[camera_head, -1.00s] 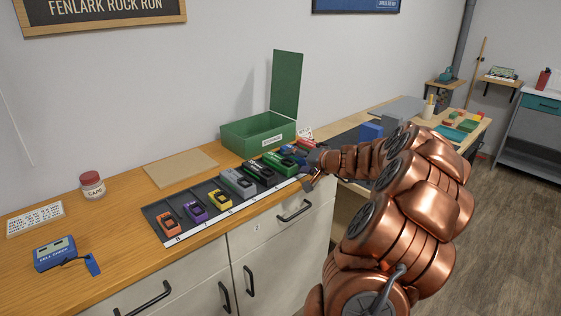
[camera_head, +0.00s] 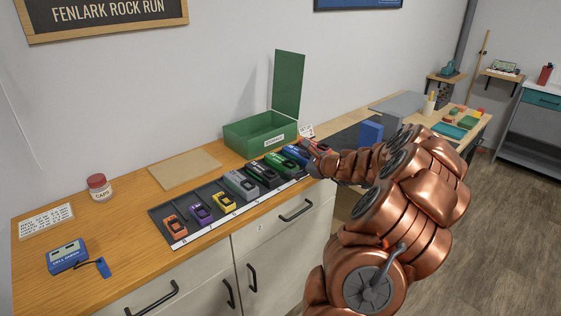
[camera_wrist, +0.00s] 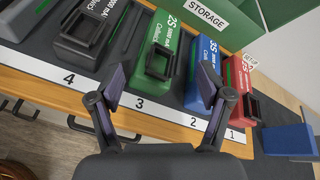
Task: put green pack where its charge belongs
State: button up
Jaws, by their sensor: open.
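The green pack (camera_head: 281,163), with a black clip on top, lies in the rack (camera_head: 171,240) between a dark pack and a blue pack. In the wrist view the green pack (camera_wrist: 166,45) is at slot 3, and its label reads 2S. My gripper (camera_wrist: 160,88) is open and empty, its fingers spread over the front edge of slots 2 and 3. In the head view my gripper (camera_head: 314,165) is at the rack's right end and partly hidden by my arm. The green storage box (camera_head: 262,136) stands open behind the rack.
Grey, yellow, purple and orange packs fill the rack's left part; a red pack (camera_wrist: 252,102) is at slot 1. A blue cell checker (camera_head: 68,256) and a caps jar (camera_head: 99,187) stand left. A tan board (camera_head: 185,170) lies bare behind the rack. A blue block (camera_head: 371,132) stands right.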

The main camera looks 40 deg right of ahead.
aim_at(286, 161)
jog(key=m, duration=0.3)
jog(key=m+p, duration=0.1)
jog(key=shift+w, duration=0.25)
jog(key=shift+w+a+m, duration=0.1)
jog(key=shift+w+m, duration=0.2)
jog(key=shift+m, duration=0.8)
jog(key=shift+f+p+x, duration=0.2)
jog(key=shift+p+x, duration=0.85)
jog(key=shift+x, duration=2.75)
jog(key=shift+s, duration=0.1)
jog(key=c, duration=1.4)
grip_shut()
jog(key=shift+d+r, duration=0.1)
jog(key=shift+d, duration=0.15)
